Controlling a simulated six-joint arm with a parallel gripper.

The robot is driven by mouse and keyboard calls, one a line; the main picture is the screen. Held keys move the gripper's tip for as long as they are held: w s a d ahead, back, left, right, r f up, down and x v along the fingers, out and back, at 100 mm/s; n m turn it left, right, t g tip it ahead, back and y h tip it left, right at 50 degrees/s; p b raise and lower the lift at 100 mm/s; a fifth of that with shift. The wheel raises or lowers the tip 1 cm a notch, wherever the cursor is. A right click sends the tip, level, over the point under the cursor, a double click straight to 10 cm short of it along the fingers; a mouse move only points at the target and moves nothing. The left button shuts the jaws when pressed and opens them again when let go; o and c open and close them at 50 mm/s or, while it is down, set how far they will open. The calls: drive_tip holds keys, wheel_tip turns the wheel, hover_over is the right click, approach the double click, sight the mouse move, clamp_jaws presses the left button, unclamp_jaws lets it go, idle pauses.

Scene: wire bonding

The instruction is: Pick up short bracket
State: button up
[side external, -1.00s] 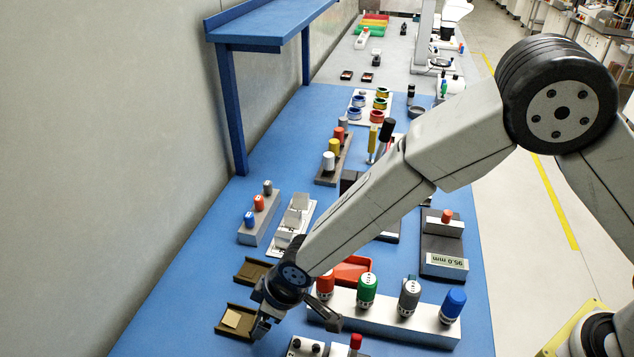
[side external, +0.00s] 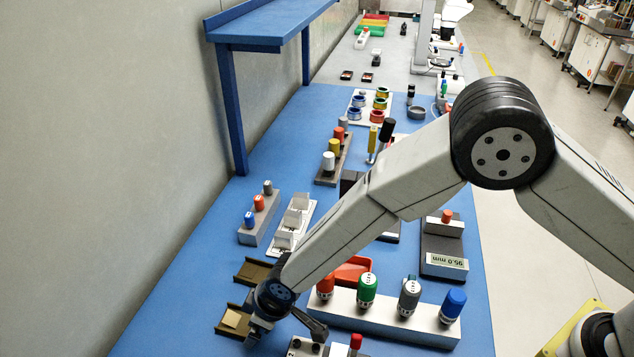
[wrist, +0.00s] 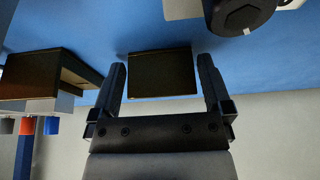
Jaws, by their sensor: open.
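Two dark brown brackets lie on the blue bench. The nearer one (side external: 223,329) has a tan patch on it in the side view. The farther one (side external: 251,272) lies just beyond it, partly covered by my wrist. In the wrist view a flat dark brown bracket (wrist: 160,73) shows between my two fingers, with blue bench around it. Another brown bracket (wrist: 35,78) shows at the left. Which is the short one is not marked. My gripper (wrist: 162,75) is open, one finger to each side of the middle bracket. Contact cannot be told. In the side view my gripper (side external: 252,338) is beside the nearer bracket.
A white block with several coloured knobs (side external: 385,318) stands right of my gripper. A red tray (side external: 354,268) is behind it. A grey block with coloured pegs (side external: 258,220) stands farther back. The wall is at left; bare blue bench (side external: 175,290) lies before it.

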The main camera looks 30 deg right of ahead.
drive_tip(key=c, duration=1)
drive_tip(key=shift+r, duration=0.2)
drive_tip(key=shift+r, duration=0.55)
drive_tip(key=s+d+r, duration=0.8)
drive_tip(key=s+r, duration=0.3)
drive_tip(key=shift+s+r, duration=0.2)
drive_tip(key=shift+r, duration=0.05)
drive_tip(key=shift+d, duration=0.1)
